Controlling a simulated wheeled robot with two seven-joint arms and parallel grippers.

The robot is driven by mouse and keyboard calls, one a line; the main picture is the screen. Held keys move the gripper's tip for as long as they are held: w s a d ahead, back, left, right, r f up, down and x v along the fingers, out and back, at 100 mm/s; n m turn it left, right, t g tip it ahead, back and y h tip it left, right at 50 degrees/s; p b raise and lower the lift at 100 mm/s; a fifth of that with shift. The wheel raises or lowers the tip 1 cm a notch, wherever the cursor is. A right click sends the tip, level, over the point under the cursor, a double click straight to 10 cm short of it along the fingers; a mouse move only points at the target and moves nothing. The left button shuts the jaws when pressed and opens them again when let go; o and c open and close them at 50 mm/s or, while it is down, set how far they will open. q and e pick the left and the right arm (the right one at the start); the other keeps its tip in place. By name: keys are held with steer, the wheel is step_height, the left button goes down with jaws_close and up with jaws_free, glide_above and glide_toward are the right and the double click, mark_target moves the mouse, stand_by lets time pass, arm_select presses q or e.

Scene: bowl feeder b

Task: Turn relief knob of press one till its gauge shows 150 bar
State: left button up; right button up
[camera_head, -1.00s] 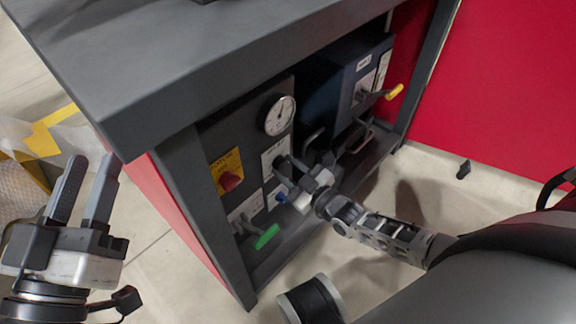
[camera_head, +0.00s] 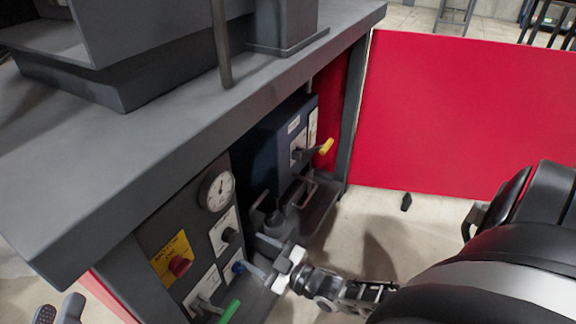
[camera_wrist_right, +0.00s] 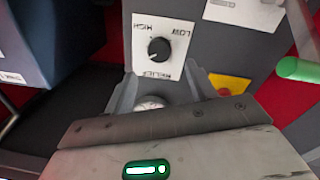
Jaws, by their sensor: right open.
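Press one's dark panel carries a round white gauge (camera_head: 217,188); its needle is too small to read. Below it, the black relief knob (camera_head: 230,234) sits on a white label. In the right wrist view the knob (camera_wrist_right: 159,48) shows upside down with LOW, HIGH and RELIEF marks. My right gripper (camera_head: 256,252) is open and empty, just right of the panel's knobs in the head view. Its fingers (camera_wrist_right: 160,70) show apart, short of the knob, with part of a round whitish dial between them. My left gripper (camera_head: 59,308) is at the bottom left edge, fingertips apart, mostly cut off.
A red knob (camera_head: 179,266) on a yellow label, a blue knob (camera_head: 238,267) and a green-handled lever (camera_head: 228,310) crowd the panel. A dark blue unit with a yellow-handled lever (camera_head: 325,146) stands to the right. The grey bench top (camera_head: 190,130) overhangs the panel.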

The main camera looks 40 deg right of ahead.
arm_select(q)
steer(key=shift+s+f+g+y+p, duration=0.2)
steer(key=shift+f+g+p, duration=0.1)
steer(key=shift+f+p, duration=0.15)
steer(key=shift+s+f+g+y+p, duration=0.2)
steer(key=shift+f+g+p, duration=0.15)
steer(key=shift+p, duration=0.15)
arm_select(e)
steer(key=v, duration=1)
